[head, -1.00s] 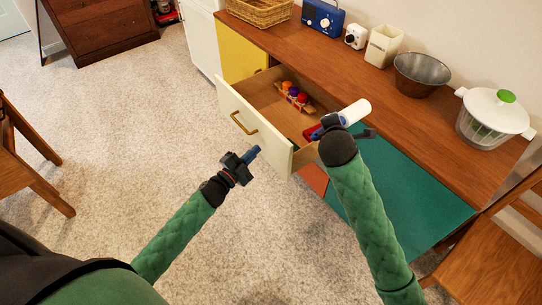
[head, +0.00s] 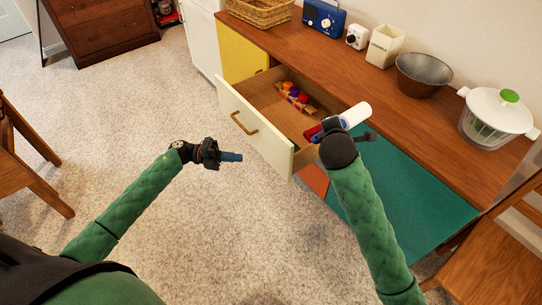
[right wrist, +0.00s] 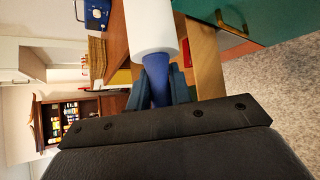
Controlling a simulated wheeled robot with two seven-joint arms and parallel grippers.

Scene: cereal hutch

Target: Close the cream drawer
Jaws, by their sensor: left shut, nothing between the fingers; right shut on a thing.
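The cream drawer (head: 250,130) is pulled open from the wooden sideboard, with a brass handle (head: 244,123) on its front. Inside lies a toy with red, purple and orange pieces (head: 296,97). My left gripper (head: 234,157) is shut and empty, in front of the drawer and apart from it, with its fingers pointing right. My right gripper (head: 334,124), by the drawer's right side, is shut on a white roller with a blue handle (head: 355,114). The roller also shows in the right wrist view (right wrist: 150,30), its handle between the fingers. My right gripper hides part of the drawer's right end.
On the sideboard top (head: 350,80) stand a wicker basket (head: 262,10), a blue radio (head: 323,17), a cream canister (head: 385,46), a metal bowl (head: 423,74) and a salad spinner (head: 496,117). Wooden chairs stand at left and right. The carpet (head: 120,120) before the drawer is clear.

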